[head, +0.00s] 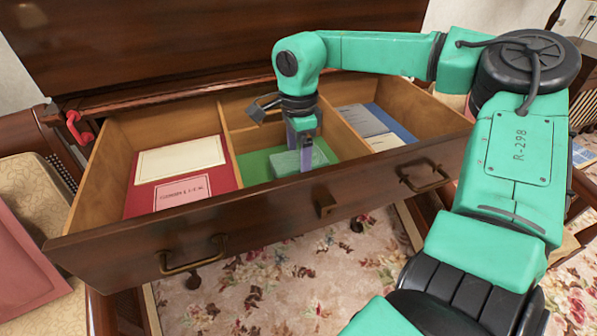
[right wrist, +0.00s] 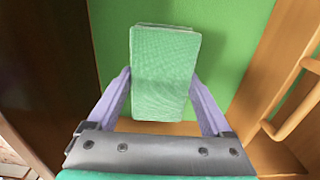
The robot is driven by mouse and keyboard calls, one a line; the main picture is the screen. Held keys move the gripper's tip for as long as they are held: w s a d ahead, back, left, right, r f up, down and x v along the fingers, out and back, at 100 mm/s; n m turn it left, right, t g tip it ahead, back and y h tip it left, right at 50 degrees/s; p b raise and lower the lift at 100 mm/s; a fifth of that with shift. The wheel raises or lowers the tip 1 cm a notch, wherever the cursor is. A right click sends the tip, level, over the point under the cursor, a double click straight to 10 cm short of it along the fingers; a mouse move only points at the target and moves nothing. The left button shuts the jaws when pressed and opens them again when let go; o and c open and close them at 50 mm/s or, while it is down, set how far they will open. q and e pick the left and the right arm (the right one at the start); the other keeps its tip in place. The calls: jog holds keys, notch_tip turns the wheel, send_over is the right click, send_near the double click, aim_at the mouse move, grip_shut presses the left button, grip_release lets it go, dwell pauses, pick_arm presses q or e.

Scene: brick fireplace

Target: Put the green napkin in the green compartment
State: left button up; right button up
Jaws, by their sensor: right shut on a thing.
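The green napkin (head: 290,164) is a folded pale green block held between the two purple-grey fingers of my right gripper (head: 304,152). It also shows in the right wrist view (right wrist: 164,75), with the fingers of my right gripper (right wrist: 164,90) shut on its two sides. The gripper points down inside the middle compartment of the open drawer. The green compartment (head: 258,168) has a green floor, which also shows in the right wrist view (right wrist: 235,35). The napkin is over this floor; whether it touches it I cannot tell. My left gripper is not in view.
The wooden drawer (head: 130,248) is pulled out. Its left compartment has a red floor (head: 150,200) with white and pink papers; the right one has a blue floor (head: 385,118) with papers. Wooden dividers and the front wall surround the gripper. A red folder (head: 25,255) lies at left.

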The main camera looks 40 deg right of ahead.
aim_at(299, 171)
jog(key=f, duration=0.3)
jog(key=shift+s+a, duration=0.1)
jog(key=shift+s, duration=0.1)
jog(key=shift+w+f, duration=0.15)
jog(key=shift+f, duration=0.4)
jog(key=o, duration=1.1)
jog(key=shift+o, duration=0.2)
jog(key=shift+r, duration=0.3)
notch_tip(299, 171, up, 12)
jog(key=shift+f+p, duration=0.1)
jog(key=shift+p, duration=0.2)
